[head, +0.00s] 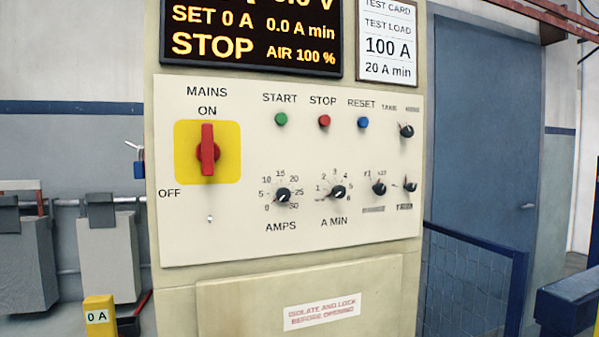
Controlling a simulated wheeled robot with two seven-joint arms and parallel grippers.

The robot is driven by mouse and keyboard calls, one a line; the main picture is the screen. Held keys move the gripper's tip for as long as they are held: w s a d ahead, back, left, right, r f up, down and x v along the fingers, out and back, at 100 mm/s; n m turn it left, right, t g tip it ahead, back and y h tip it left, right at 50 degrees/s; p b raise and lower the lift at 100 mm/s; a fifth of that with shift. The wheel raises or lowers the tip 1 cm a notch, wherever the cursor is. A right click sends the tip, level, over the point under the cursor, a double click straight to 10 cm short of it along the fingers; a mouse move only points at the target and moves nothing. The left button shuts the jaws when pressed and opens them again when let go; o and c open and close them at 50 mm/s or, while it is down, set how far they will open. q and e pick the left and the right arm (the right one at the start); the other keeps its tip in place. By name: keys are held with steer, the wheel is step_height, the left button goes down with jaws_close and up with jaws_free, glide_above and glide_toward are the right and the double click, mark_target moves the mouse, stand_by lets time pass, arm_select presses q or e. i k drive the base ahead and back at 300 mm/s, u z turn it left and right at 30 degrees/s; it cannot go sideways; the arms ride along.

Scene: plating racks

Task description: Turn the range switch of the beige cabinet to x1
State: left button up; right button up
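The beige cabinet (175,285) stands upright in the middle of the head view, with a cream control panel (245,240) on its front. A small black knob (379,188) at the lower right of the panel has blurred marks above it that look like x1 and x10, so it appears to be the range switch. The label below it is unreadable, and I cannot tell for sure which mark its pointer faces. Neither of my grippers is in view, and nothing covers the panel.
Nearby are the A MIN knob (337,192), AMPS knob (283,195), another small knob (410,185) and an upper-right knob (406,130). The red mains handle (208,150) is upright at ON. Push buttons line the top. A blue railing (518,285) stands right of the cabinet.

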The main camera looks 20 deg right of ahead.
mark_target(379, 189)
steer(key=u, duration=0.1)
steer(key=k, duration=0.95)
steer(key=z, duration=1.2)
steer(key=i, duration=1.05)
steer(key=z, duration=0.05)
